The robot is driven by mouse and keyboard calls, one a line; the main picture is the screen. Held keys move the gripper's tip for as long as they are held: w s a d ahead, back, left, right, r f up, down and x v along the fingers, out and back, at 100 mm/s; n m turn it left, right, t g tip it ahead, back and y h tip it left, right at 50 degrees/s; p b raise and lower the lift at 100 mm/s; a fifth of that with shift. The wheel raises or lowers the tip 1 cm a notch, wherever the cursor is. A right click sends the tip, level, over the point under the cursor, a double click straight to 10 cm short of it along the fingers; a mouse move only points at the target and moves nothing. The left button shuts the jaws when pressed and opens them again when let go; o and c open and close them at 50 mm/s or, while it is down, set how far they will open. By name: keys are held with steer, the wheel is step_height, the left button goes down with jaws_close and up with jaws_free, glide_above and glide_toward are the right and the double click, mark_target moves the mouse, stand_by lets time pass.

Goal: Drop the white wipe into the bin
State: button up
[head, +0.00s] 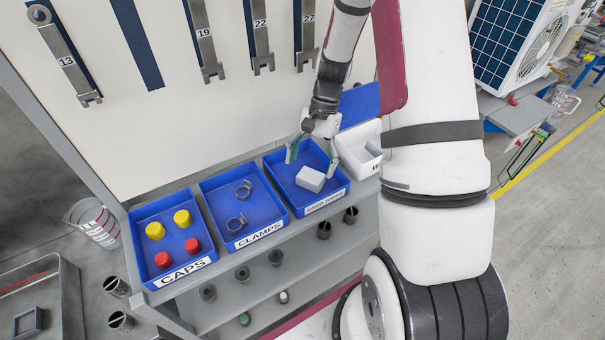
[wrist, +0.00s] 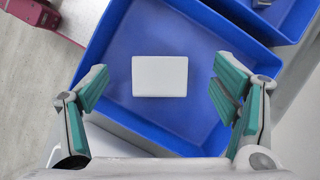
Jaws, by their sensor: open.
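The white wipe (head: 310,179) is a small white block lying in the blue bin (head: 326,203), whose front label is too small to read surely. In the wrist view the wipe (wrist: 160,76) lies flat on the blue bin floor (wrist: 205,50), between and beyond my fingertips. My gripper (head: 312,156) is over the back part of this bin in the head view. In the wrist view my gripper (wrist: 165,88) has its green-padded fingers wide apart, with nothing between them. The fingers do not appear to touch the wipe.
A blue CLAMPS bin (head: 264,232) with two clamps stands to the left, then a CAPS bin (head: 183,266) with red and yellow caps. A white bin (head: 352,142) stands close on the right. Wrenches (head: 200,40) hang on the panel behind.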

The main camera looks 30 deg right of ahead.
steer(key=v, duration=1.2)
steer(key=s+a+r+n+t+h+b, duration=0.1)
steer(key=s+a+r+n+t+h, duration=0.1)
steer(key=s+a+r+n, duration=0.45)
steer(key=s+a+r+n+t+h, duration=0.1)
steer(key=s+a+r+n+t, duration=0.2)
steer(key=a+r, duration=0.5)
steer(key=s+r+n+t, duration=0.2)
steer(key=s, duration=0.6)
steer(key=shift+s+a+r+t+h+b, duration=0.15)
steer(key=shift+a+r+t+h+b, duration=0.2)
steer(key=shift+t+h, duration=0.05)
steer(key=shift+n, duration=0.25)
stand_by(0.3)
